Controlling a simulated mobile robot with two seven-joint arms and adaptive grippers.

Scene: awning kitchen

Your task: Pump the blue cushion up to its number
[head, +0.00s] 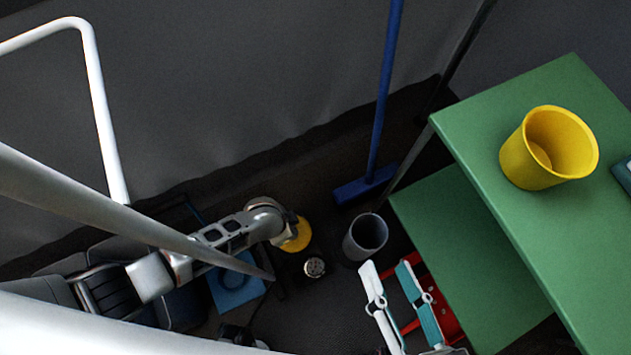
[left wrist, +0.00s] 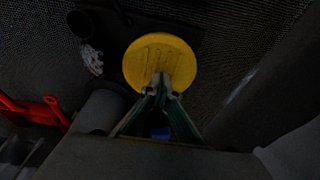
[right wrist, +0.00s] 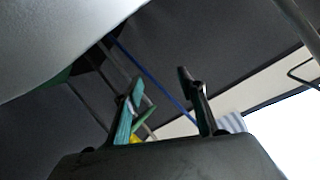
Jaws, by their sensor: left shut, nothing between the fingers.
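The blue cushion (head: 237,287) lies low on the floor, partly hidden by a pole; no number is readable on it. A yellow round pad (head: 297,235), perhaps the pump's top, is beside a small round gauge-like dial (head: 314,267). In the left wrist view, my left gripper (left wrist: 160,88) is shut and empty, its tips over the lower part of the yellow pad (left wrist: 160,55); I cannot tell whether they touch it. The dial (left wrist: 92,60) is blurred there. My right gripper (head: 385,265) is open and empty, away from the pad; it also shows in the right wrist view (right wrist: 160,80).
A grey cylinder (head: 365,237) stands to the right of the yellow pad. A red object (head: 442,298) lies behind my right gripper. A green shelf table (head: 490,130) with a yellow cup (head: 540,165) stands at right. A blue broom (head: 380,110) leans behind.

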